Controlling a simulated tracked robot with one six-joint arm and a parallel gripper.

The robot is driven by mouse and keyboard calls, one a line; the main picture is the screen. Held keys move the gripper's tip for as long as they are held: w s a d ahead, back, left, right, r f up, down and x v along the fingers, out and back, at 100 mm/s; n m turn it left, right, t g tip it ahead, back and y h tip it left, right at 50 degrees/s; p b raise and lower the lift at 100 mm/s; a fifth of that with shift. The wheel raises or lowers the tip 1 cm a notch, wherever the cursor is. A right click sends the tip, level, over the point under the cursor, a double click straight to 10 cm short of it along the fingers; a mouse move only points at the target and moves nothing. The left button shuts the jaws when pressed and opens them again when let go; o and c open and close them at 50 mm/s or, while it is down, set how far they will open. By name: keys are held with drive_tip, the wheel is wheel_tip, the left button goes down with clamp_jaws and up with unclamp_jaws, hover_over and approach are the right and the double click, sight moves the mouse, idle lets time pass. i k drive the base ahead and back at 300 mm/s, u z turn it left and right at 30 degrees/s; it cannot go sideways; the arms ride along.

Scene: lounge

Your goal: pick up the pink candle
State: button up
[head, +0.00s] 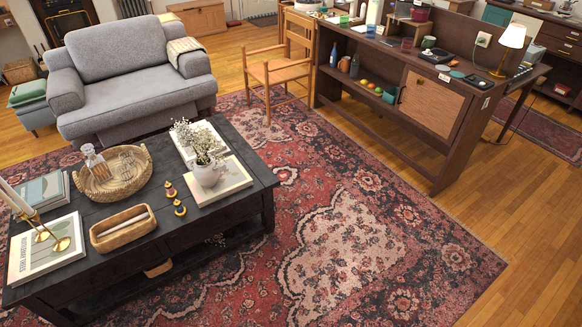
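I cannot make out a clearly pink candle. Two pale taper candles (14,197), whitish to faintly pinkish, lean into view at the left edge. They stand in a brass holder (60,243) on a book at the left end of the dark coffee table (215,223); the candles are partly cut off by the frame. A pale stick-like thing (122,222) lies in an oblong wooden tray (112,239) on the same table; I cannot tell what it is. Two small yellow and dark reddish objects (180,208) stand near the table's middle. My gripper is not in view.
The table also bears a wicker tray (131,187) with glassware, a white flower jug (208,172) and books. A grey armchair (118,50) stands behind it. A wooden chair (273,72) and dark desk (442,160) stand beyond. The patterned rug (350,235) is clear to the right.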

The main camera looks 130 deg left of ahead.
sight(172, 194)
drive_tip(key=u, duration=5.15)
